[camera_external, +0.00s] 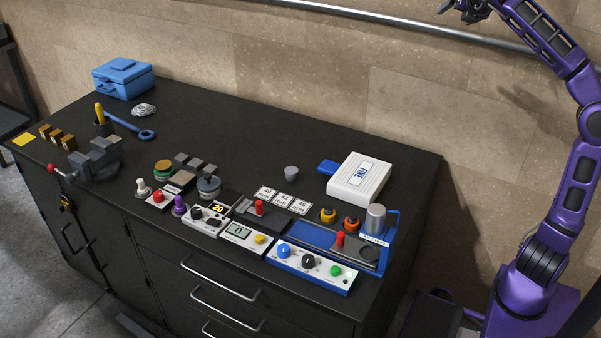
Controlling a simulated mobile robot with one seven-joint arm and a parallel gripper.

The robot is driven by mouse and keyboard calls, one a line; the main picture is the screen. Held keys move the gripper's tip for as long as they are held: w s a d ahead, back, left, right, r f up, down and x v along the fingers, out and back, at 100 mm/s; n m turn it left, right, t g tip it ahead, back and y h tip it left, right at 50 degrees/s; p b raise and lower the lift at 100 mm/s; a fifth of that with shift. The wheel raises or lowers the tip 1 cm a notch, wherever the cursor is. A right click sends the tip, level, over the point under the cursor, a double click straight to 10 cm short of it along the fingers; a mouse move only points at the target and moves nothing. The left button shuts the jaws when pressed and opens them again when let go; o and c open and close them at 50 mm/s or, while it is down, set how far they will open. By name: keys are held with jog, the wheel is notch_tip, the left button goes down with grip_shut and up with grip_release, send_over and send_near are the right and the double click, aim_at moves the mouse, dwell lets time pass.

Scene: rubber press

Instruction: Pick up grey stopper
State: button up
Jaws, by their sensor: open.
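A small grey stopper (291,173) stands on the black worktop (228,130), behind the white number cards and left of the white box. Nothing touches it. My gripper (455,12) is at the top edge of the picture, high above and to the right of the worktop, far from the stopper. Its jaws are open and empty, and part of it is cut off by the frame.
A white box (359,179) with a blue tab stands right of the stopper. Number cards (282,200) and control panels (311,265) lie in front. A vise (95,160) and blue toolbox (123,79) are at the left. The worktop behind the stopper is clear. A wall rail (400,27) runs behind.

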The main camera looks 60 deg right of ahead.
jog(key=s+a+r+m+g, duration=0.25)
jog(key=a+r, duration=0.25)
jog(key=a, duration=0.4)
jog(key=n+t+y+b, duration=0.3)
jog(key=n+t+y, duration=0.55)
jog(key=n, duration=0.65)
send_over(291, 170)
jog(key=shift+t+h, duration=0.6)
jog(key=shift+h, duration=0.15)
jog(key=f, duration=5.2)
jog(key=shift+d+f, duration=0.2)
jog(key=shift+f, duration=0.15)
jog(key=shift+a+f, duration=0.1)
jog(key=shift+f, duration=0.2)
notch_tip(291, 170, down, 4)
jog(key=shift+f+b, duration=0.1)
jog(key=shift+b, duration=0.5)
notch_tip(291, 170, down, 3)
jog(key=shift+f+b, duration=0.1)
jog(key=shift+b, duration=0.3)
jog(key=shift+w+p, duration=0.35)
jog(key=shift+w, duration=0.6)
jog(key=shift+w+d+f, duration=0.25)
jog(key=shift+w, duration=0.15)
